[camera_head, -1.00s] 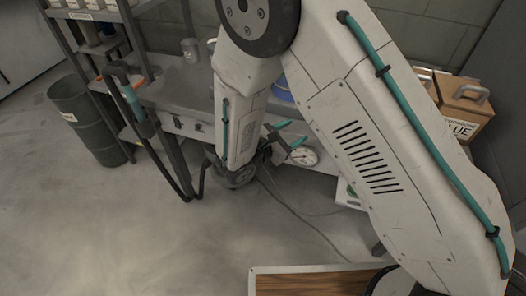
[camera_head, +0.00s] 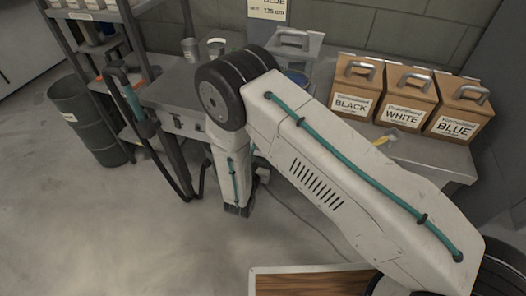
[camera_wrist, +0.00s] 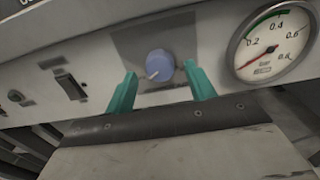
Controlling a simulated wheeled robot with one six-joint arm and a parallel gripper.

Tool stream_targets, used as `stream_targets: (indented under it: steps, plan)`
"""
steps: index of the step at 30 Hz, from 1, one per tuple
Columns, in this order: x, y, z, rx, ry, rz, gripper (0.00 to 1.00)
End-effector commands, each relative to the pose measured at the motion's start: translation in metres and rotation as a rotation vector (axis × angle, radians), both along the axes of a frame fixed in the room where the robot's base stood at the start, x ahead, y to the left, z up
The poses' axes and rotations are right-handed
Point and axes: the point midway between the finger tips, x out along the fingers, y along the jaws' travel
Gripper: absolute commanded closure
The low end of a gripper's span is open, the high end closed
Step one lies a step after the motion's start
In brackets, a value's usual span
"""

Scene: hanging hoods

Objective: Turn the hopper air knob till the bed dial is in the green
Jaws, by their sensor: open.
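A blue round knob (camera_wrist: 159,65) with a pale pointer mark sits on a dark plate on the front panel in the wrist view. Its mark points to the lower left. My gripper (camera_wrist: 160,85) is open, with one teal finger on each side of the knob and gaps between. A round white dial (camera_wrist: 272,46) with a green arc near 0.2 to 0.4 is right of the knob. Its red needle points lower left, below 0.2 and outside the green. In the head view my arm hides the knob and dial.
A black switch (camera_wrist: 71,83) and a small round fitting (camera_wrist: 16,97) are left on the panel. In the head view, boxes labelled BLACK (camera_head: 354,88), WHITE (camera_head: 405,98) and BLUE (camera_head: 458,108) stand on the bench. A grey bin (camera_head: 88,122) stands on the floor at left.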

Motion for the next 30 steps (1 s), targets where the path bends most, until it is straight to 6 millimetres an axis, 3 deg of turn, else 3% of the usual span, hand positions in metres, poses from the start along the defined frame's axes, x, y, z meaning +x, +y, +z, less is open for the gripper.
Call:
stream_targets:
  steps: [11, 12, 17, 30]
  plan:
    - [0.0101, -0.0040, 0.0003, 0.001, -0.001, -0.001, 0.45]
    - [0.0101, -0.0040, 0.0003, 0.001, -0.001, -0.001, 0.48]
    - [0.0099, -0.0040, 0.0004, 0.001, -0.001, -0.001, 0.90]
    - [0.0098, -0.0035, 0.0005, 0.068, -0.026, -0.001, 0.90]
